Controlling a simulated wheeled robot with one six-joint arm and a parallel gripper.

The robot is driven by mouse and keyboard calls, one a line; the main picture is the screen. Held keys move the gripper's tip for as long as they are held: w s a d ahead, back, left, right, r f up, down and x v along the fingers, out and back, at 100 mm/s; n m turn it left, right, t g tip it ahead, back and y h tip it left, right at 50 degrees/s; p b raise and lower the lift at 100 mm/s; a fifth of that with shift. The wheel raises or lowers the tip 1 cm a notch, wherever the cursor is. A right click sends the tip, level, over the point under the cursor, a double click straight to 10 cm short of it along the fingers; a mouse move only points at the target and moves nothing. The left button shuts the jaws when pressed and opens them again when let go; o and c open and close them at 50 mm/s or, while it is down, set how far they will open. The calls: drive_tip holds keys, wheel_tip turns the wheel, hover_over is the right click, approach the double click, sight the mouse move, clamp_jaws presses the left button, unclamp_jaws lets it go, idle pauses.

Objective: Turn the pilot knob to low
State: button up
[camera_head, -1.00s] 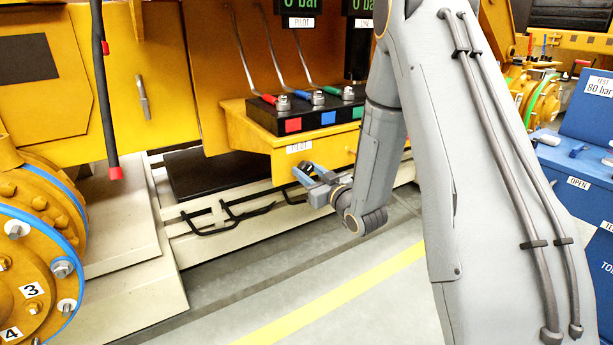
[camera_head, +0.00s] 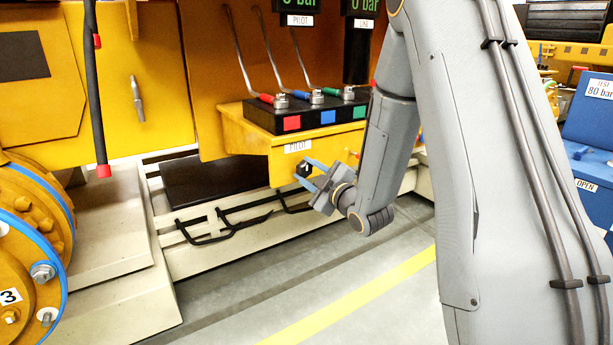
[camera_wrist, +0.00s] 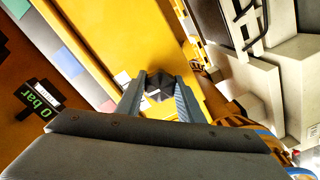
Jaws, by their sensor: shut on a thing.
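The pilot knob is a small black knob (camera_head: 303,170) below the white PILOT label (camera_head: 298,146) on the front of a yellow box. In the wrist view the black knob (camera_wrist: 158,84) lies between both fingers, its faceted end facing the camera. My gripper (camera_head: 310,171) is shut on it, with one blue-grey finger on each side. In the wrist view my gripper (camera_wrist: 158,88) reaches the yellow panel. The knob's pointer and any low marking cannot be made out.
Above sits a black block (camera_head: 262,121) with red, blue and green levers, under 0 bar displays. A numbered orange flange (camera_head: 30,265) stands at left, with a black hose (camera_head: 97,110) hanging nearby. A blue bench (camera_head: 590,140) is at right. Floor is clear in front.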

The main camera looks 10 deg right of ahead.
drive_tip(key=shift+n, duration=0.4)
drive_tip(key=o, duration=1.1)
drive_tip(key=shift+c, duration=0.2)
drive_tip(key=b+v, duration=0.1)
drive_tip(key=v, duration=0.7)
